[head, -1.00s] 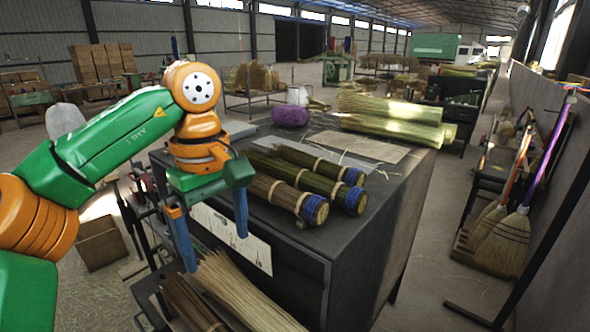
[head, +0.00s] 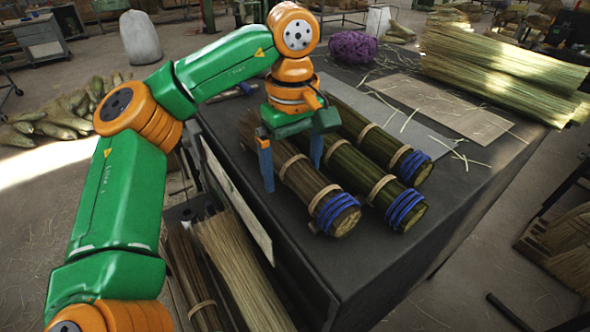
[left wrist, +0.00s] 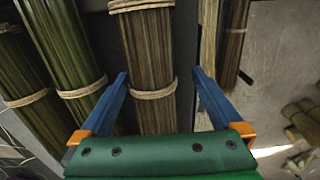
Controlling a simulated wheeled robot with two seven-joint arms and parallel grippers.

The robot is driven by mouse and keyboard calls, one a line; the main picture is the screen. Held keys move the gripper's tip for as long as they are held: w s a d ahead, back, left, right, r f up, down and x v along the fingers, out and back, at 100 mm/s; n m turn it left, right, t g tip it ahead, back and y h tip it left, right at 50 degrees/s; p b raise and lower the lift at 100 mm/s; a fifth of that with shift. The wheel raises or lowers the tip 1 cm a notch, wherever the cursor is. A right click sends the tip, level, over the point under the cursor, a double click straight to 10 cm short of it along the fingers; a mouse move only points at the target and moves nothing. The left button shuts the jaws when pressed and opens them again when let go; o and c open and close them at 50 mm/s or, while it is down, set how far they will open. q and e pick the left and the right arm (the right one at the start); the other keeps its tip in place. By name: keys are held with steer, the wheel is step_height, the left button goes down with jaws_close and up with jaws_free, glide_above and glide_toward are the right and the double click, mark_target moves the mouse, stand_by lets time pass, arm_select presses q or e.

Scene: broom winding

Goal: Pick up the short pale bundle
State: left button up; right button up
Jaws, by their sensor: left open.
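Three tied bundles lie side by side on the dark bench. The one nearest my left gripper (head: 292,178) is the browner, paler bundle (head: 307,187), with a tan tie and blue bands at its near end. In the left wrist view this bundle (left wrist: 149,50) runs up between the two blue fingers (left wrist: 160,75). The left gripper is open above it, one finger to each side. I cannot tell whether they touch it. The middle bundle (head: 362,176) and the far bundle (head: 372,132) are greener. My right gripper is not in view.
Long straw bundles (head: 240,265) stand beside the bench's left side. A grey sheet (head: 425,135) and a tan board (head: 455,108) with loose stalks lie behind the bundles. Purple twine (head: 352,46) and big pale sheaves (head: 500,70) sit farther back on the bench.

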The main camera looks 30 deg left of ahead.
arm_select(q)
steer(key=shift+w+f, duration=0.25)
steer(key=shift+f, duration=0.15)
steer(key=shift+w+f, duration=0.25)
steer(key=shift+w, duration=0.25)
steer(key=shift+s+r, duration=0.15)
steer(key=shift+s, duration=0.2)
steer(key=c, duration=1.3)
steer(key=shift+c, duration=0.9)
steer(key=shift+w, duration=0.2)
